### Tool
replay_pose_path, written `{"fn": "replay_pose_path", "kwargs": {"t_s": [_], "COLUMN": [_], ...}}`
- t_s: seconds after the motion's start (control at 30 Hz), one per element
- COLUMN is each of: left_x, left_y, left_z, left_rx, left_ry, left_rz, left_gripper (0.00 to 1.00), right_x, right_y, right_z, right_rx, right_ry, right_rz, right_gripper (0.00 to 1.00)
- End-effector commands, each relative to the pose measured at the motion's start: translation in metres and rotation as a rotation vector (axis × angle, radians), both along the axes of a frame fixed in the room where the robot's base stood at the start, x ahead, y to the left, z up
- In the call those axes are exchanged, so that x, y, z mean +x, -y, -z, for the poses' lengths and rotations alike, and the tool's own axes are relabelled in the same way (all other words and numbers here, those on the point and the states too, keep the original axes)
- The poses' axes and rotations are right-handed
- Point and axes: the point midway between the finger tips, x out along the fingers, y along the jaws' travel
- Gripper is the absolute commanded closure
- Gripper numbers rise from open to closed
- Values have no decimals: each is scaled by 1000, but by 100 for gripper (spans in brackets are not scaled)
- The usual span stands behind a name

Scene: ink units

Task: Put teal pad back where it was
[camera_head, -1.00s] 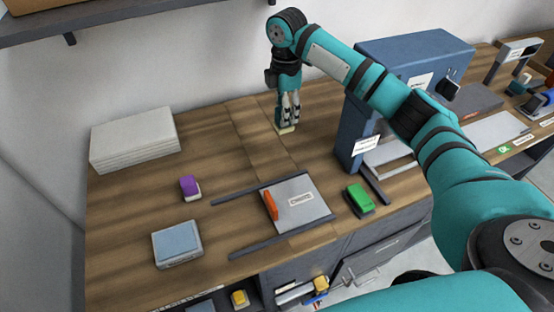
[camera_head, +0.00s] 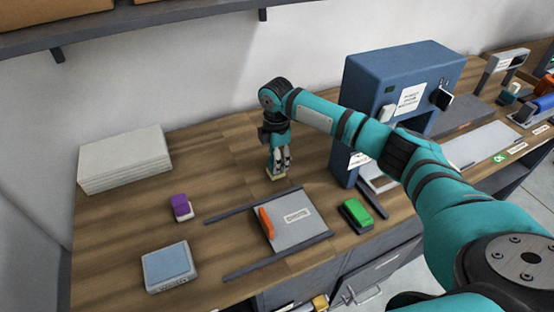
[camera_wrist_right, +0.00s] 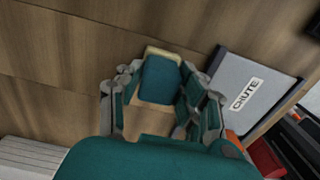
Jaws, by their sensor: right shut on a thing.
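My right gripper (camera_head: 280,160) is shut on the teal pad, above the bench behind the chute plate. In the head view only the pad's pale cream base (camera_head: 276,175) shows clearly, below the fingertips. In the right wrist view the teal pad (camera_wrist_right: 160,78) sits between the fingers of the right gripper (camera_wrist_right: 163,95), with its cream edge at the far end. I cannot tell whether it touches the wood. My left gripper is not in view.
The grey plate labelled CHUTE (camera_head: 296,228), with an orange block (camera_head: 265,222), lies between dark rails. Purple (camera_head: 181,207) and green (camera_head: 355,215) pads, a blue-topped box (camera_head: 168,267), a white stack (camera_head: 125,160) and a blue machine (camera_head: 405,75) stand around. Wood left of the gripper is clear.

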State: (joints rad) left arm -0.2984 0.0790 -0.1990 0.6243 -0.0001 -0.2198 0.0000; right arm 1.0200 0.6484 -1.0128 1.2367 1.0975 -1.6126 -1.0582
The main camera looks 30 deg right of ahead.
Motion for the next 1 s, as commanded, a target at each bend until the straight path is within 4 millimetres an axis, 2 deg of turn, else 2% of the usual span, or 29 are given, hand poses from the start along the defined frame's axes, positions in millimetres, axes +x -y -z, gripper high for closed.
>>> {"fn": "replay_pose_path", "kwargs": {"t_s": [0.1, 0.43, 0.47, 0.6, 0.87, 1.0], "left_x": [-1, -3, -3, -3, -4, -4], "left_y": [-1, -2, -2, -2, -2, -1], "left_z": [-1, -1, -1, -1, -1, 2], "left_rx": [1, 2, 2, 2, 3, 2], "left_ry": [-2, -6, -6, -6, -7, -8], "left_rz": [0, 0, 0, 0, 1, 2], "left_gripper": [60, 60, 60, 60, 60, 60], "right_x": [0, 0, 0, 0, 0, 1], "right_y": [0, 0, 0, 0, 0, 0], "right_z": [6, 9, 9, 9, 8, 0], "right_rx": [0, 1, 0, 0, 0, 0], "right_ry": [1, 0, 1, 1, 1, 2], "right_rz": [0, 0, 0, 0, 0, 0], "right_gripper": [94, 94, 60, 42, 41, 41]}}
